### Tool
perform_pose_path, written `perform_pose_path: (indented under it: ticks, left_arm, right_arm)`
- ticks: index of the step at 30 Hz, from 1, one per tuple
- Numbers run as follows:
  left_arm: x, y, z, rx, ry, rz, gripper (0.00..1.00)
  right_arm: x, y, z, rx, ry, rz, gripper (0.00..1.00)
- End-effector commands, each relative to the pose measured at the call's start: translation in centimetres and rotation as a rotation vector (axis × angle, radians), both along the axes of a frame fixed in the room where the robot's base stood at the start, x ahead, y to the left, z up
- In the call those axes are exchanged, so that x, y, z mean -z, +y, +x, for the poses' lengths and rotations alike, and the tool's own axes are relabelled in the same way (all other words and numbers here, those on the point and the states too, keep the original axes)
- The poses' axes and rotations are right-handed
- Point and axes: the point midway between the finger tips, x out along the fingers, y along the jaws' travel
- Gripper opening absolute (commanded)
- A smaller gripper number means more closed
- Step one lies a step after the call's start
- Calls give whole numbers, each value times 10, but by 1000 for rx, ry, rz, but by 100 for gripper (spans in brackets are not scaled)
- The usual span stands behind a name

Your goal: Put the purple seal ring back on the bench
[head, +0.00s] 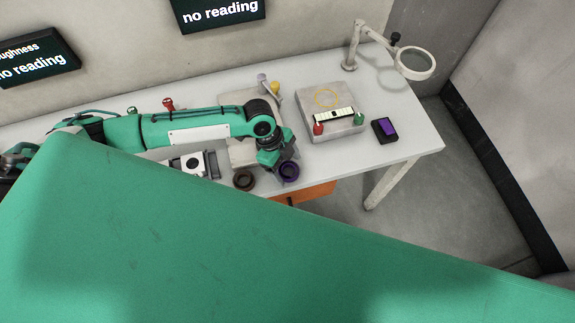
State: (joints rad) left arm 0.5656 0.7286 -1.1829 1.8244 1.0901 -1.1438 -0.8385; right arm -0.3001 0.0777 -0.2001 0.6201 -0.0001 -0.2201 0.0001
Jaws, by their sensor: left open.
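My left gripper (285,160) is open, pointing down just behind and above the ring. Its fingers are small and partly hidden by the hand, so I cannot tell whether they touch the ring. My right gripper is not in view.
A brown ring (243,180) lies left of the purple one. A grey block with red and green knobs (345,130), a dark purple-screened device (384,131) and a magnifier lamp (416,64) stand at right. Something orange (312,192) shows below the front edge.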

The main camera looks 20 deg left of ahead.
Motion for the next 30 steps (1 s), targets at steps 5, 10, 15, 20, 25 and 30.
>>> perform_pose_path:
  ticks: [5, 10, 15, 20, 25, 30]
  left_arm:
    - [-29, 13, 3, 1, -5, 0, 77]
    - [-64, 27, 6, 0, -3, 0, 77]
    - [-90, 37, 7, 1, -2, 0, 77]
    - [-103, 42, 8, 2, -1, 0, 77]
    - [-105, 43, 8, 1, 1, 0, 77]
    - [-105, 42, 8, 1, 1, -1, 77]
  right_arm:
    - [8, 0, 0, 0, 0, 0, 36]
    - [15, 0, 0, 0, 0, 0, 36]
    - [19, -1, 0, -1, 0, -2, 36]
    - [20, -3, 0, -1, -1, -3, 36]
    - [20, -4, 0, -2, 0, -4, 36]
    - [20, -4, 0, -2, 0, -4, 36]
